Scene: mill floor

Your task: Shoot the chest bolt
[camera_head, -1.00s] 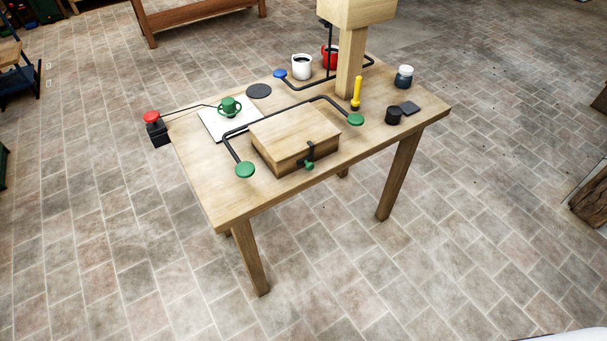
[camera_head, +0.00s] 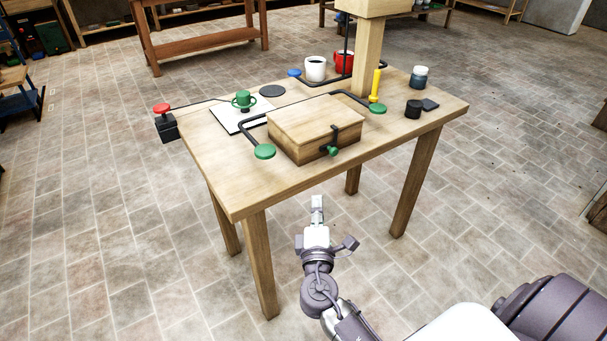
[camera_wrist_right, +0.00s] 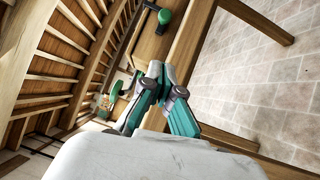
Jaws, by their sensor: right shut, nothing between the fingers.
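A wooden chest (camera_head: 312,130) with its lid down sits near the front of the wooden table (camera_head: 235,195). A dark bolt with a green knob (camera_head: 333,150) is on the chest's front face. My right gripper (camera_head: 317,203) is in front of the table's near edge, lower in the picture than the chest and apart from the bolt. In the right wrist view its fingertips (camera_wrist_right: 158,70) are together and hold nothing. A green knob (camera_wrist_right: 164,15) shows past the fingers there; I cannot tell surely which one it is. My left gripper is in no view.
A black bar with green discs (camera_head: 265,151) runs around the chest. A green valve-like handle (camera_head: 243,99), a yellow-handled tool (camera_head: 375,85), white mug (camera_head: 316,69), red mug (camera_head: 344,62) and jar (camera_head: 419,77) stand behind. A wooden post (camera_head: 367,50) rises at the back.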

